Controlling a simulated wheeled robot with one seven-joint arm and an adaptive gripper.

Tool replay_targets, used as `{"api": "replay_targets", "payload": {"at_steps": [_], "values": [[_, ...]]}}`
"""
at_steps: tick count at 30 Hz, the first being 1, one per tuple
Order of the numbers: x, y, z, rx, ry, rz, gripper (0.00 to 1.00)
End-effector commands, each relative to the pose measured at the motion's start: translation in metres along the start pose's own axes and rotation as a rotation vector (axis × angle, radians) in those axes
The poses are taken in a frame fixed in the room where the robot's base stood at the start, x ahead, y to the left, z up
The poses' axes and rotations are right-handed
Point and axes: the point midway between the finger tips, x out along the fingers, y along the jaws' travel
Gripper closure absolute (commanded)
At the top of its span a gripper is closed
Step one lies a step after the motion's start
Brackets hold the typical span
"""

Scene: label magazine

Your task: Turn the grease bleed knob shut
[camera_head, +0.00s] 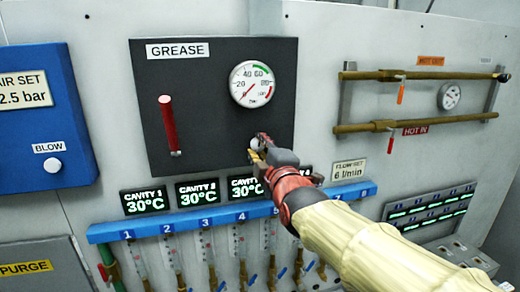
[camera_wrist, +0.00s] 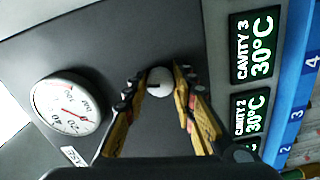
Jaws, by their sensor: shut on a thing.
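The grease panel (camera_head: 205,75) is a dark plate labelled GREASE on the wall. The bleed knob (camera_wrist: 160,80) is a small round white knob with a dark mark across its face, in the wrist view. It also shows, partly covered by my gripper, in the head view (camera_head: 255,142). My gripper (camera_head: 258,146) reaches the panel's lower right area, below the gauge. Its two yellow-padded fingers, also in the wrist view (camera_wrist: 166,88), stand on either side of the knob and are shut on it.
A round pressure gauge (camera_head: 251,84) sits just above the knob. A red lever or tube (camera_head: 168,125) is on the panel's left. Cavity displays (camera_head: 147,200) and a blue manifold rail (camera_head: 180,222) lie below. Brass pipes (camera_head: 430,75) run at the right.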

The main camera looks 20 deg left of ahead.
Motion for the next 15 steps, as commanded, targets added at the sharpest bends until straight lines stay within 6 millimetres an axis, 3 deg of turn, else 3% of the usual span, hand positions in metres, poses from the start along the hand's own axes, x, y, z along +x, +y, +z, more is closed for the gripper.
{"api": "replay_targets", "payload": {"at_steps": [15], "values": [[0.0001,-0.0005,-0.0001,-0.207,0.0,-0.001,0.99]]}}
